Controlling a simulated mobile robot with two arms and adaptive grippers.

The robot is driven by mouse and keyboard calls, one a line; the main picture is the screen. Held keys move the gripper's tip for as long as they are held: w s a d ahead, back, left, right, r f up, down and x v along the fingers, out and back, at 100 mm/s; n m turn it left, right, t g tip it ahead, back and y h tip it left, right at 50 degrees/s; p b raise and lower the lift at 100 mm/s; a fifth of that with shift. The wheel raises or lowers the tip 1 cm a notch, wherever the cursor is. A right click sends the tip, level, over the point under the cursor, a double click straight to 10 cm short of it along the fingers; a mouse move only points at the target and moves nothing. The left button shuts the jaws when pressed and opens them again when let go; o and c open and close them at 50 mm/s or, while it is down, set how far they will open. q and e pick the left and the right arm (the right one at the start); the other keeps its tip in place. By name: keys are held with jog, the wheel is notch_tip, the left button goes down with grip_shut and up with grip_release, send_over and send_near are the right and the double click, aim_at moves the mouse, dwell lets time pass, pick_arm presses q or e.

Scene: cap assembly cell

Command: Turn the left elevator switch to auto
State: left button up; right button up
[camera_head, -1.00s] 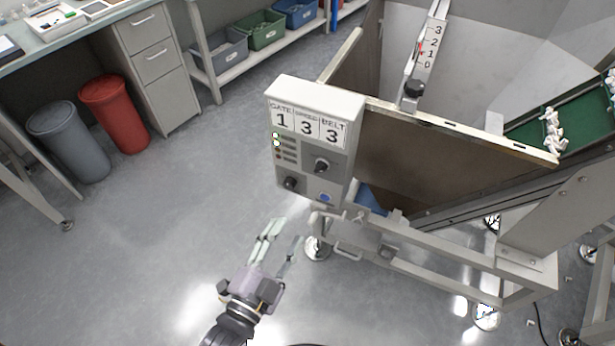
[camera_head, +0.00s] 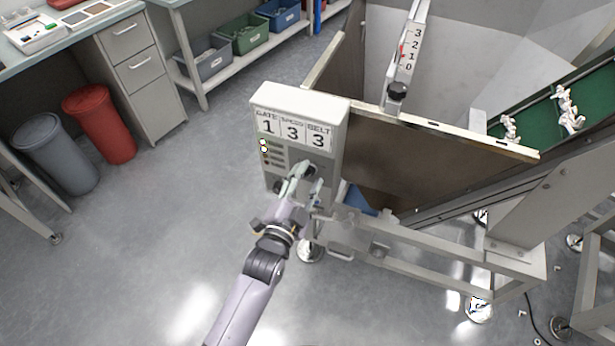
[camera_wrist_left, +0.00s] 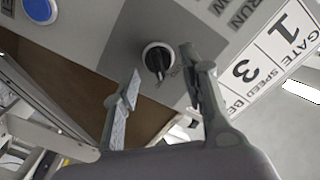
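A grey control box (camera_head: 298,100) carries a placard with GATE 1, a middle 3 and BELT 3. My left gripper (camera_head: 309,176) is in front of its lower face and covers part of the controls. In the left wrist view, a black rotary switch (camera_wrist_left: 158,57) sits on a dark grey square. Its ridge points toward the bottom of the picture. The open left gripper (camera_wrist_left: 161,64) has one finger on each side of this switch, with visible gaps; contact is not seen. The small markings at the switch are unreadable. My right gripper is not in view.
A blue button (camera_wrist_left: 40,9) is on the same panel. A hopper with brown walls (camera_head: 430,160) stands behind the box, with a 0–3 scale (camera_head: 408,58) above it. A green conveyor (camera_head: 540,115) carries white parts. Grey (camera_head: 55,150) and red (camera_head: 100,120) bins stand left; floor between is clear.

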pick_arm(q)
jog(key=shift+w+d, duration=0.1)
jog(key=shift+w, duration=0.15)
jog(key=shift+c, duration=0.6)
grip_shut()
